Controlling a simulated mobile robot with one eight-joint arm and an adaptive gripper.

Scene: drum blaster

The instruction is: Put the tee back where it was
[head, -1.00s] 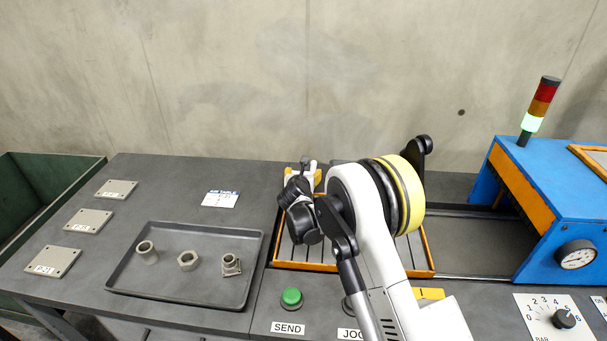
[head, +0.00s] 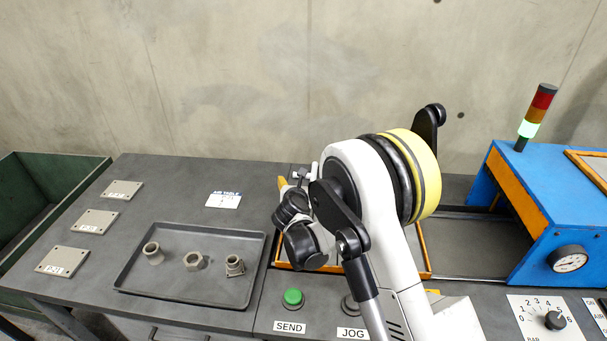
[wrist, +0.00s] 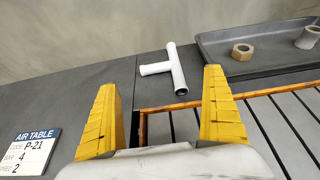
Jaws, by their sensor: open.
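The tee (wrist: 178,70) is a pale, T-shaped pipe piece lying on the dark grey table top in the wrist view, beyond the corner of the orange-edged frame. One open end of its bar faces the camera, and its branch points left. My gripper (wrist: 160,82) is open and empty, with its two yellow fingers wide apart; in the picture the tee lies between and beyond the fingertips, apart from them.
A dark tray (head: 135,283) holds a few fittings, including a nut (head: 194,261). The orange-edged slatted frame (head: 425,250) lies beneath my arm. An AIR TABLE card (head: 223,200) lies behind the tray. A green SEND button (head: 293,298) is in front; a blue machine (head: 500,250) stands right.

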